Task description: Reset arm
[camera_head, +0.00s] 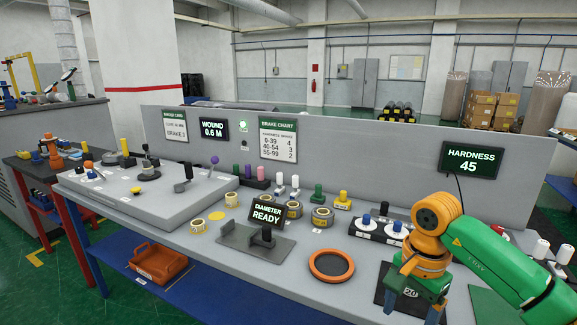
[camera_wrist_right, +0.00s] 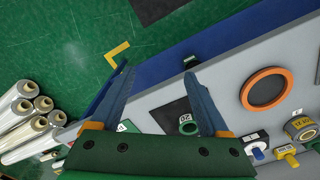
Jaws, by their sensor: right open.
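My right arm, green and orange, comes in from the right in the head view. Its right gripper (camera_head: 412,306) hangs over the front right part of the grey bench (camera_head: 210,262), above a dark mat. In the right wrist view the right gripper (camera_wrist_right: 157,72) has its two blue-grey fingers spread apart with nothing between the tips. A small green-ringed piece marked 20 (camera_wrist_right: 188,124) lies on the dark mat (camera_wrist_right: 160,114) beneath the fingers, apart from them. My left gripper is not in view.
An orange-rimmed round dish (camera_head: 331,265), a "DIAMETER READY" display (camera_head: 267,213) and several yellow-labelled rolls stand left of the arm. A "HARDNESS 45" screen (camera_head: 471,161) is behind it. Several silver wrapped rolls (camera_wrist_right: 28,122) lie off the bench. The bench front is partly clear.

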